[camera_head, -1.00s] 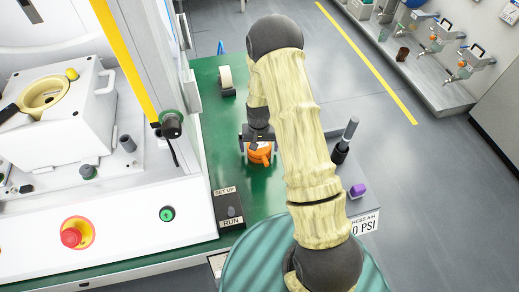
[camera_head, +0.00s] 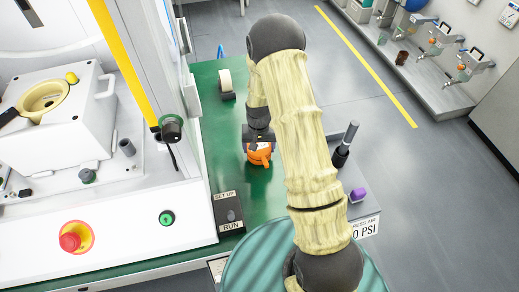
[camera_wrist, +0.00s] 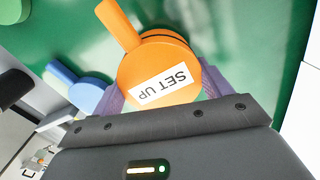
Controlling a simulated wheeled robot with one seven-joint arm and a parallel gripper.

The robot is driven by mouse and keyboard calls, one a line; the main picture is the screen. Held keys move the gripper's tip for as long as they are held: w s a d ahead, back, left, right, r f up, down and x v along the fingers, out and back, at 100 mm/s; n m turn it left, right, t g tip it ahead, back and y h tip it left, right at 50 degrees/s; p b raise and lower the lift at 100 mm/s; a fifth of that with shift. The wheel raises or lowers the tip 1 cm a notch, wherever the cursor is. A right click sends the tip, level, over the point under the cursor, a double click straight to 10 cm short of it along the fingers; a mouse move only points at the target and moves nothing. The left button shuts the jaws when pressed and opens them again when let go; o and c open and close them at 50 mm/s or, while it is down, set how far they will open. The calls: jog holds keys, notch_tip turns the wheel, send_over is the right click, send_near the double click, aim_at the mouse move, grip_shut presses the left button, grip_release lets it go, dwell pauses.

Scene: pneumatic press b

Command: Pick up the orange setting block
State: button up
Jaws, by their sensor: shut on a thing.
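The orange setting block (camera_head: 260,154) is at the green table, below my gripper (camera_head: 259,150) in the head view. In the wrist view the orange block (camera_wrist: 150,70) shows a round face with a white "SET UP" label and a handle pointing to the upper left. The purple fingers of my gripper (camera_wrist: 162,92) are on both sides of the block and shut on it. I cannot tell whether the block touches the table. My arm hides part of the table to the right.
The white press (camera_head: 130,220) stands to the left. A blue object (camera_wrist: 85,92) is beside the block in the wrist view.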

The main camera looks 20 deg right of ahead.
aim_at(261, 153)
notch_tip(261, 153, up, 9)
jog(key=shift+f, duration=0.2)
jog(key=shift+s+f, duration=0.1)
dwell(0.5)
jog(key=shift+s+f+n+p, duration=0.3)
jog(key=shift+f+p, duration=0.15)
jog(key=shift+p, duration=0.75)
jog(key=s+f+n+p, duration=0.1)
jog(key=p, duration=0.1)
jog(key=s+f+p, duration=0.1)
jog(key=f+p, duration=0.1)
jog(key=shift+f+n, duration=0.2)
jog(key=shift+n, duration=0.2)
jog(key=shift+s+f, duration=0.1)
jog(key=shift+f, duration=0.25)
jog(key=shift+r, duration=0.1)
notch_tip(261, 153, up, 5)
jog(key=shift+r, duration=0.2)
jog(key=shift+w, duration=0.2)
